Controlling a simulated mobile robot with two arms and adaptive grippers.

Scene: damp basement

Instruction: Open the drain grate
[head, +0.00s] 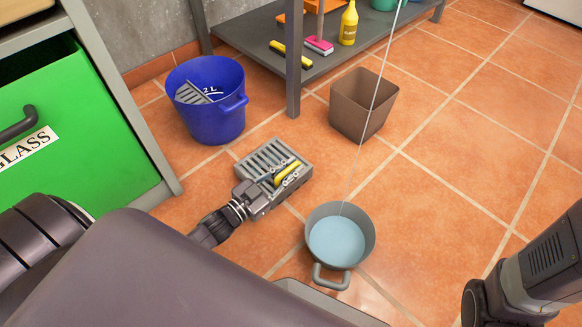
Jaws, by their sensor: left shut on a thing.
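The drain grate (265,157) is a grey slotted piece on the tiled floor, in the middle of the head view. A yellow bar (287,172) shows at its near right side. My left gripper (284,178) reaches in from the lower left and is shut on this yellow bar, which looks like the grate's handle. The gripper covers the near part of the grate. I cannot tell whether the grate is lifted or tilted. My right arm shows at the right edge, but its gripper is not in view.
A grey pot (323,212) of water stands close right of the grate, under a thin falling stream. A blue bucket (218,122) and a brown bin (348,106) stand behind. A green-fronted cabinet (85,120) is at left, a shelf (262,30) at back. Floor at right is clear.

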